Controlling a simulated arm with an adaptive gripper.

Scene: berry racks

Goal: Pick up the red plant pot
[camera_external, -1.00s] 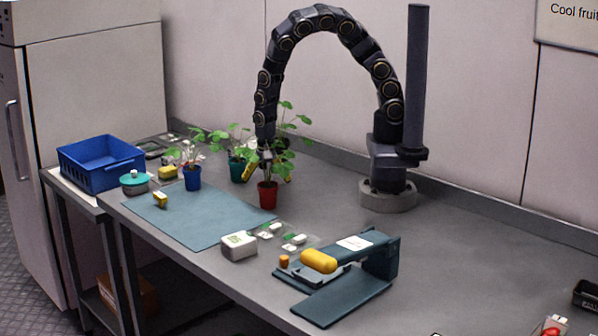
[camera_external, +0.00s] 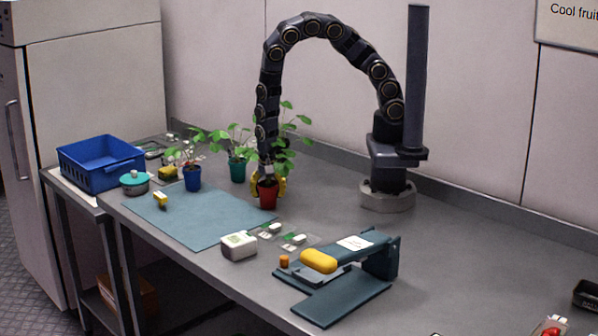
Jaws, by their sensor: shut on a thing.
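The red plant pot (camera_external: 268,196) stands upright at the right edge of the blue-grey mat, with a green leafy plant in it. My gripper (camera_external: 268,184) is down at the pot, its yellow fingers on both sides of the pot's upper part. It is shut on the pot. The pot's base appears to be at table level; I cannot tell whether it is lifted. The leaves partly hide the gripper.
A blue pot (camera_external: 192,178) and a teal pot (camera_external: 237,170) with plants stand to the left. A blue-grey mat (camera_external: 205,222), a white box (camera_external: 239,246) and a dark teal device (camera_external: 345,300) lie in front. A blue crate (camera_external: 118,177) is far left. The counter's right is mostly clear.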

